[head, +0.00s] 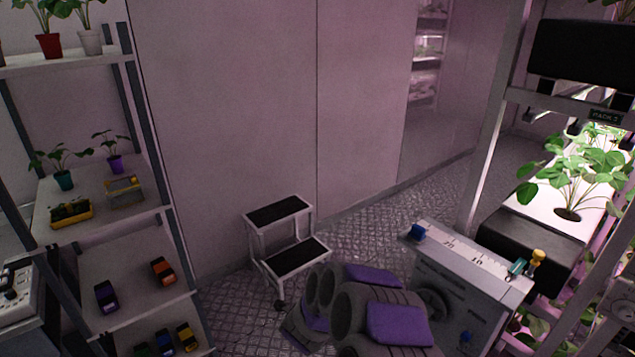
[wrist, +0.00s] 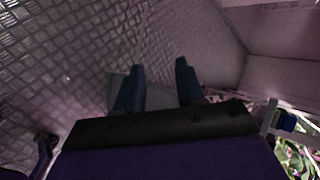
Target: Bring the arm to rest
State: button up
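My arm (head: 385,318), grey with purple pads, is at the bottom middle of the head view, low in front of the wall and beside the grey trolley (head: 470,275). My gripper (wrist: 158,68) shows in the wrist view as two dark blue fingers standing well apart. Nothing shows between them; behind them are the metal floor and a pale surface. The gripper's fingers cannot be made out in the head view.
A step stool (head: 285,235) stands on the patterned metal floor (head: 365,240) left of my arm. A shelf rack (head: 125,240) with potted plants and small coloured items stands at left. A lit plant rack (head: 495,120) stands at right, close to the trolley.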

jog(key=s+a+r+n+g+y, duration=0.1)
jog(key=s+a+r+n+y, duration=0.15)
jog(key=r, duration=0.35)
jog(key=s+a+r+n+g+y, duration=0.1)
jog(key=s+a+r+n+y, duration=0.1)
jog(key=a+r+n+y, duration=0.3)
jog(key=s+d+r+n+g, duration=0.3)
jog(key=s+r+n, duration=0.3)
jog(key=s+r, duration=0.4)
jog(key=s+d+r+n+g+h, duration=0.1)
jog(key=s+d+n+g+h, duration=0.1)
jog(key=s+d, duration=0.4)
jog(key=s+d+r+n+g+h, duration=0.2)
jog(key=s+d, duration=0.5)
jog(key=s, duration=0.8)
jog(key=s+d+r+n+g+h, duration=0.1)
jog(key=s+d+n, duration=0.3)
jog(key=s, duration=0.7)
jog(key=shift+d+r+g+h, duration=0.25)
jog(key=shift+d+g+h, duration=0.3)
jog(key=shift+d, duration=0.65)
